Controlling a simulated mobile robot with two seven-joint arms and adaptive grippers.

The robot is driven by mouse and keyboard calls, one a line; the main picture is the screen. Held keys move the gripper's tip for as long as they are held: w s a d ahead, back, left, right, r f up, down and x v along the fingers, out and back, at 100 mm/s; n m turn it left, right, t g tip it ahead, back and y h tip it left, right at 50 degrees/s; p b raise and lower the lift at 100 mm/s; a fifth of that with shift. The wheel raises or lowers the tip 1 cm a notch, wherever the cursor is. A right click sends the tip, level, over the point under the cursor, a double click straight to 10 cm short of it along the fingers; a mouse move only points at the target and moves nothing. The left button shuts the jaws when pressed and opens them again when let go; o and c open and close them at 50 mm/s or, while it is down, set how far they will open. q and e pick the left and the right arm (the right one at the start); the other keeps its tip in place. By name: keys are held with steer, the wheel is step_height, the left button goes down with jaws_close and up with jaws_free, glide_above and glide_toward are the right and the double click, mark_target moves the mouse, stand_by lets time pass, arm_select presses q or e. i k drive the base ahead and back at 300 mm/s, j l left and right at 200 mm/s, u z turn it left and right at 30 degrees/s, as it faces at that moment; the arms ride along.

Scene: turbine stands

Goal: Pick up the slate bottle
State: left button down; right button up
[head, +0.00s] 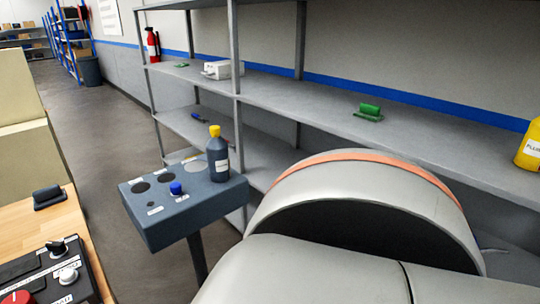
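The slate bottle (218,158) has a dark blue-grey body, a yellow cap and a white label. It stands upright on the back right of a dark grey box-like stand (170,226) on a post. In the head view, a large part of my own arm fills the lower right, to the right of the stand and apart from the bottle. Neither of my grippers shows in this view.
A grey shelf unit (300,95) runs behind the stand. It holds a green object (369,112), a white box (222,70) and a yellow bottle (530,147). A blue knob (176,188) is on the stand. A wooden bench (50,222) with a control box is at left.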

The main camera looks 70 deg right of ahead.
mark_target(217, 150)
steer(key=i+l+z, duration=0.1)
steer(key=z, duration=1.8)
